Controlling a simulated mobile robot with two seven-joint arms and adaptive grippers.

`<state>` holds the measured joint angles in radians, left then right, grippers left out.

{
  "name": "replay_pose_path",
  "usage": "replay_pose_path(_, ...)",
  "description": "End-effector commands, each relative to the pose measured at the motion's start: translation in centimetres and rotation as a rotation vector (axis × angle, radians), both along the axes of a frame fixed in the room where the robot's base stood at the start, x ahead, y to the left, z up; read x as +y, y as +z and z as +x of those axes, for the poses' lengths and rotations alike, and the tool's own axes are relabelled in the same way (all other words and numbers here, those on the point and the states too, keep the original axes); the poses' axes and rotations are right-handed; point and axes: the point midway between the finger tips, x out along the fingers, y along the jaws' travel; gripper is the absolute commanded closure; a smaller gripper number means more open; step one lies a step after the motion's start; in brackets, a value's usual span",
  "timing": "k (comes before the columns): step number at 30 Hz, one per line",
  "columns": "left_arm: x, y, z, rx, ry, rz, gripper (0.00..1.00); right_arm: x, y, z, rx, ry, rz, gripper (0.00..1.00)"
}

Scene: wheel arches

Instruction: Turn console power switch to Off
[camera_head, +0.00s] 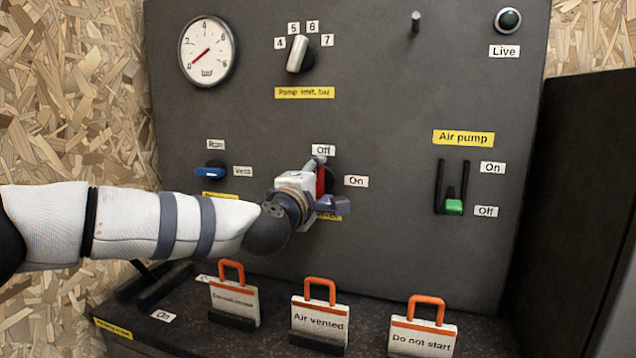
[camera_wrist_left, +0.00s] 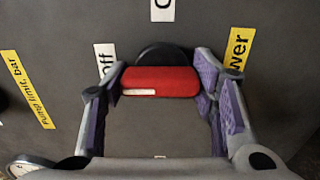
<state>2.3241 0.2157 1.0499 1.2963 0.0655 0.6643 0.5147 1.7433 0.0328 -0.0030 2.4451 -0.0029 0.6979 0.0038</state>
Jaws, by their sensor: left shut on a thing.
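The console power switch has a red handle (camera_head: 321,181) on a dark round base, low in the middle of the panel. It stands upright under the Off label (camera_head: 323,150), with the On label (camera_head: 356,181) to its right. My left gripper (camera_head: 319,184) is shut on the handle. In the left wrist view the red handle (camera_wrist_left: 160,82) lies between the purple-padded fingers of my left gripper (camera_wrist_left: 160,85), held at its two ends. A white mark on the handle is at the end towards Off (camera_wrist_left: 105,58). The gripper partly covers the yellow power label (camera_head: 329,217). My right gripper is out of view.
The green air pump slider (camera_head: 454,207) is to the right, down by its Off label. A blue knob (camera_head: 209,172) is to the left, a pump limit knob (camera_head: 300,55) above. Orange-handled signs (camera_head: 320,320) stand on the ledge below. A dark cabinet (camera_head: 577,200) is at right.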

Motion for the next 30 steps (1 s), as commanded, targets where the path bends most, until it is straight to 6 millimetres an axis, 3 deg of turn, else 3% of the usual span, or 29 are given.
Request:
replay_pose_path(7,0.0,0.0,0.0,0.002,-0.001,-0.005,0.75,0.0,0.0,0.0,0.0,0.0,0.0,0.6)
replay_pose_path(8,0.0,0.0,0.0,0.002,-0.001,-0.005,0.43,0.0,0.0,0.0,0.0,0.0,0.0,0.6)
replay_pose_path(10,0.0,0.0,0.0,0.001,-0.001,-0.004,0.27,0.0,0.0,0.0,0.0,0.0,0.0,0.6)
replay_pose_path(22,0.2,0.1,-0.6,0.0,-0.001,-0.001,0.27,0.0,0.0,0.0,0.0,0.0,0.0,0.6)
replay_pose_path(30,2.1,0.1,-6.5,0.001,-0.002,-0.003,0.27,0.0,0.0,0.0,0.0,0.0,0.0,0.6)
